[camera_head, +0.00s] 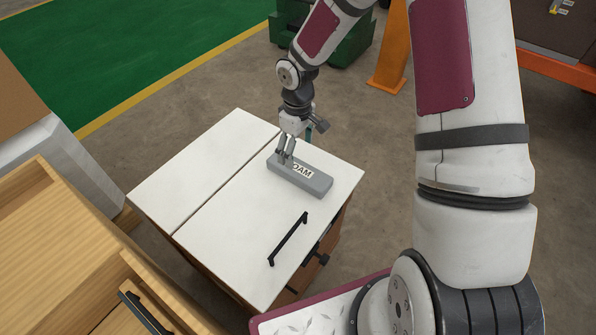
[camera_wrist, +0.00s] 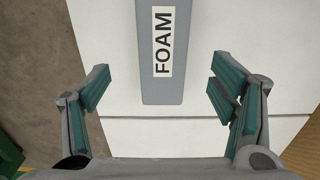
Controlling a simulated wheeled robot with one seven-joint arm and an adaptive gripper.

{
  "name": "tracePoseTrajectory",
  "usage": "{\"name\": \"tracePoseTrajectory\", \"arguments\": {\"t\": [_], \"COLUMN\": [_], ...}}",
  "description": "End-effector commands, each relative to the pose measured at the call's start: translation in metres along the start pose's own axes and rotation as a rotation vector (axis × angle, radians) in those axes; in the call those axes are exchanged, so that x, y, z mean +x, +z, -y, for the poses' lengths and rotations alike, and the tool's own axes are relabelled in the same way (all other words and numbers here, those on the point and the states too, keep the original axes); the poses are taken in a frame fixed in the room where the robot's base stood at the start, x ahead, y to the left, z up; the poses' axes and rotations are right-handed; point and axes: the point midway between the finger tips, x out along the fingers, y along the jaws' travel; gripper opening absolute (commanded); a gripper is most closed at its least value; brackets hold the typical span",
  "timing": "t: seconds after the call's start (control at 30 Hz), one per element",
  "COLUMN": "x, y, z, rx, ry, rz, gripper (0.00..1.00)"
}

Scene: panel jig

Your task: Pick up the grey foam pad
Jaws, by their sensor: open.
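The grey foam pad (camera_head: 308,181) is a long block with a white "FOAM" label, lying flat on the white cabinet top. In the head view my gripper (camera_head: 286,158) is over its far left end and hides part of the label. In the wrist view the pad (camera_wrist: 176,88) comes down from the top edge, a little right of centre. My gripper (camera_wrist: 160,85) is open there, with teal-lined fingers on both sides of the pad's near end and clear gaps between. I cannot tell the exact height of the fingertips above the pad.
The white cabinet top (camera_head: 215,205) has a seam and a black handle (camera_head: 288,239) lying in front of the pad. A wooden drawer unit (camera_head: 60,240) stands at the left. An orange post (camera_head: 392,50) and a green machine base (camera_head: 350,42) stand behind. The cabinet top's left half is clear.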

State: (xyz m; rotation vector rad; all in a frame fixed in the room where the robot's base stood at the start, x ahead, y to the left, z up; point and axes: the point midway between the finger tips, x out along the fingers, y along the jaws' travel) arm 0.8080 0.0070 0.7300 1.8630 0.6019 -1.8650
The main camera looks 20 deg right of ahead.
Motion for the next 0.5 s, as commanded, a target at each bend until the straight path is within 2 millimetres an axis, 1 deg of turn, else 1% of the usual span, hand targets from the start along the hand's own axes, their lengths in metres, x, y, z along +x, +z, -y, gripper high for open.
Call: {"name": "tracePoseTrajectory", "arguments": {"t": [0.03,0.1,0.2,0.37,0.5], "x": [0.011,0.021,0.029,0.038,0.057], "y": [0.000,0.000,0.000,0.002,0.006], "z": [0.001,0.001,0.001,0.001,0.003], "rx": [-0.001,-0.002,0.000,-0.001,-0.002], "ry": [-0.003,-0.001,-0.001,0.000,-0.001], "rz": [0.002,0.001,0.000,0.001,0.002], "gripper": [0.78,0.78,0.78,0.78,0.78]}}
